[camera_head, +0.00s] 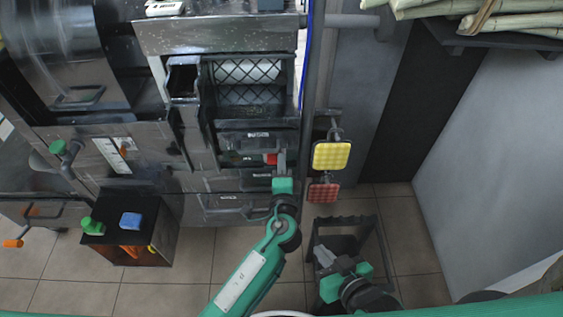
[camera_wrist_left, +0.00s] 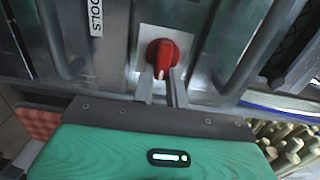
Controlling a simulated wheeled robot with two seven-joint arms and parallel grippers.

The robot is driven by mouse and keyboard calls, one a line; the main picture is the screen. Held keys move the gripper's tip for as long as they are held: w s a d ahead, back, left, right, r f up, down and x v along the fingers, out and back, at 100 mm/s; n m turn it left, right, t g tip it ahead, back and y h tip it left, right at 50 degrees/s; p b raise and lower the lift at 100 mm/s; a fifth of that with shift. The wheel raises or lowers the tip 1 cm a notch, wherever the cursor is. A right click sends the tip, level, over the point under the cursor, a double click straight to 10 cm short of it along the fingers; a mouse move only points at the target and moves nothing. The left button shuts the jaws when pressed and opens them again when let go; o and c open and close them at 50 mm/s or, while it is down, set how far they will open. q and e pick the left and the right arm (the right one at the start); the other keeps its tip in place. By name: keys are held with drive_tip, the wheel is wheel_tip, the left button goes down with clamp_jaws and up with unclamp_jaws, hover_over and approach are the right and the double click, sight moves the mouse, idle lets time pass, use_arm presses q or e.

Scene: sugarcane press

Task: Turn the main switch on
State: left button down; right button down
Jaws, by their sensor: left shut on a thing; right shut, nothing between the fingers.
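The main switch is a red rotary knob (camera_wrist_left: 162,55) on a pale square plate (camera_wrist_left: 147,42) on the metal machine front. In the head view the red switch (camera_head: 270,158) is partly hidden by my left gripper (camera_head: 281,165). In the left wrist view my left gripper (camera_wrist_left: 162,82) has its two fingers on either side of the knob's lower handle, shut on it. My right gripper (camera_head: 325,258) is shut and empty, low at the right, away from the switch.
Yellow (camera_head: 332,155) and red (camera_head: 323,192) pads hang right of the switch. A black box (camera_head: 110,252) with a blue sponge (camera_head: 131,220) stands lower left. Drawer handles flank the switch. Sugarcane stalks (camera_head: 520,22) lie on a shelf at upper right.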

idle(0.5)
use_arm(q)
drive_tip(key=c, duration=1.4)
unclamp_jaws()
drive_tip(key=s, duration=1.3)
drive_tip(key=shift+s, duration=0.4)
